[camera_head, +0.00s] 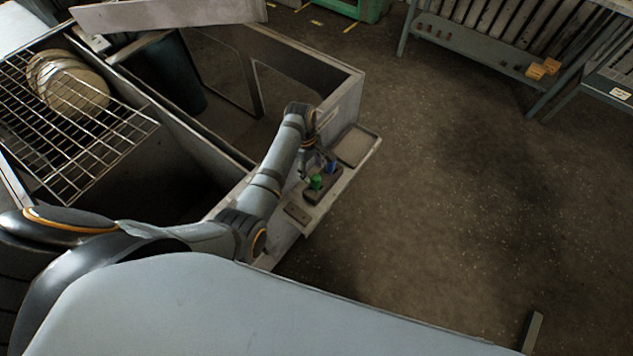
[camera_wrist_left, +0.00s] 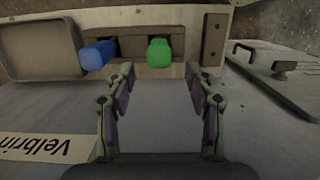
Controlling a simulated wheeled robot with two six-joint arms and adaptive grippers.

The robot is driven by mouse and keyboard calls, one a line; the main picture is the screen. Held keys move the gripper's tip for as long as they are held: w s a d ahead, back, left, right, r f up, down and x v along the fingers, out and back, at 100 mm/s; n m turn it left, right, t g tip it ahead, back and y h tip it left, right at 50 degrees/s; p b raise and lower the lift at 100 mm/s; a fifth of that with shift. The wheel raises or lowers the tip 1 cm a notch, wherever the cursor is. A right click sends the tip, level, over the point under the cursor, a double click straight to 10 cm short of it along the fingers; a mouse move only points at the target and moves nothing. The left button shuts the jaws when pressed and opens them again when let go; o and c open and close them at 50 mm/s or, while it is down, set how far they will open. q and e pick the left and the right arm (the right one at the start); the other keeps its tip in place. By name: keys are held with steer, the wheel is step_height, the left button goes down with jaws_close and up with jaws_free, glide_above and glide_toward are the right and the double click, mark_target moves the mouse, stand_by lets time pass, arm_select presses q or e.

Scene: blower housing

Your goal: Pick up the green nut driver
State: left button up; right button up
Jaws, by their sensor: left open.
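The green nut driver (camera_head: 316,182) stands in a dark holder (camera_head: 323,189) on a narrow ledge. In the left wrist view its green handle (camera_wrist_left: 159,52) shows at the top, beyond the fingertips and between them, a little left of their middle. A blue-handled driver (camera_head: 332,167) stands beside it in the same holder; it also shows in the left wrist view (camera_wrist_left: 97,55). My left gripper (camera_head: 313,164) is close to the drivers. In the left wrist view its fingers (camera_wrist_left: 165,82) are apart with nothing between them. My right gripper is not in view.
A shallow tray (camera_head: 356,146) sits on the ledge past the holder, and a flat dark block (camera_head: 296,213) on its near side. A metal housing wall (camera_head: 341,104) rises beside the ledge. A wire rack (camera_head: 115,135) with round plates lies at left. The floor at right is open.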

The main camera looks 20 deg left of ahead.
mark_target(316, 177)
arm_select(q)
steer(key=shift+s+d+f, duration=0.1)
steer(key=shift+d+f, duration=0.05)
steer(key=shift+f, duration=0.2)
steer(key=f, duration=0.2)
steer(key=d+f, duration=0.1)
steer(key=shift+s+f, duration=0.15)
steer(key=shift+f, duration=0.25)
steer(key=shift+d+f, duration=0.1)
steer(key=shift+f, duration=0.15)
jaws_close()
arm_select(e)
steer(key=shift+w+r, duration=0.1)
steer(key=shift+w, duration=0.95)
